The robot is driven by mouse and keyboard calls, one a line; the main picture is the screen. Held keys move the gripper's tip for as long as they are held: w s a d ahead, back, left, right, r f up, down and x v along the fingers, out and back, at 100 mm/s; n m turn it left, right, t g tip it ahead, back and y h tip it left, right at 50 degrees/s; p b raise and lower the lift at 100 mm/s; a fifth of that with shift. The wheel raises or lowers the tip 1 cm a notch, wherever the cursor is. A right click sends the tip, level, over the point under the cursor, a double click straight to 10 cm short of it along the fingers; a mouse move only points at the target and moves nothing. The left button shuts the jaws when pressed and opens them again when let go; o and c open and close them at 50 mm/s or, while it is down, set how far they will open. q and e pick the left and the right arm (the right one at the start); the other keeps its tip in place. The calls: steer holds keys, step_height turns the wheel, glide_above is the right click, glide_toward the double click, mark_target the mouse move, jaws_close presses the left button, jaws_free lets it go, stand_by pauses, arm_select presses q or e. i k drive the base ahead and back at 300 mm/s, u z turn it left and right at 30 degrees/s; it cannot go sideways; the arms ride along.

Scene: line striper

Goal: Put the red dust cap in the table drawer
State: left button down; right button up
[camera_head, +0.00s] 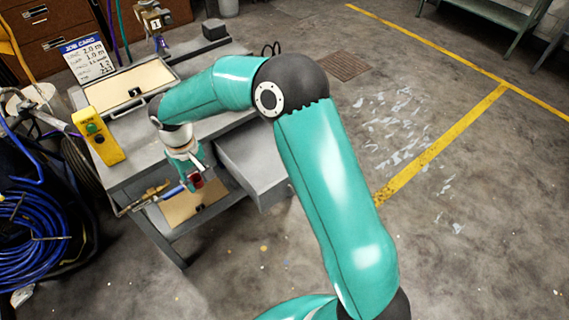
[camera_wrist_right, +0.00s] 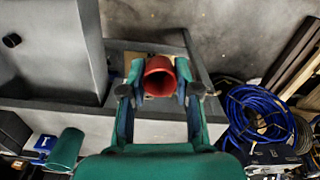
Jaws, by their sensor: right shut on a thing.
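The red dust cap (camera_wrist_right: 159,77) sits between the two fingers of my right gripper (camera_wrist_right: 159,88) in the right wrist view. The gripper is at the front edge of the grey table (camera_head: 140,160), left of the drawer. The table drawer (camera_head: 262,172) stands pulled out from the table's right side. In the right wrist view the drawer (camera_wrist_right: 50,45) is at the upper left, apart from the cap. My left gripper is not in view.
A yellow switch box (camera_head: 97,137) and a job card (camera_head: 88,60) stand on the table's left part. A blue hose coil (camera_head: 35,235) lies at the left. Open floor with yellow lines (camera_head: 445,140) lies at the right.

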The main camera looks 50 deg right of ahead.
mark_target(264, 172)
steer(key=k, duration=0.8)
steer(key=z, duration=0.5)
steer(key=i, duration=1.65)
steer(key=u, duration=0.05)
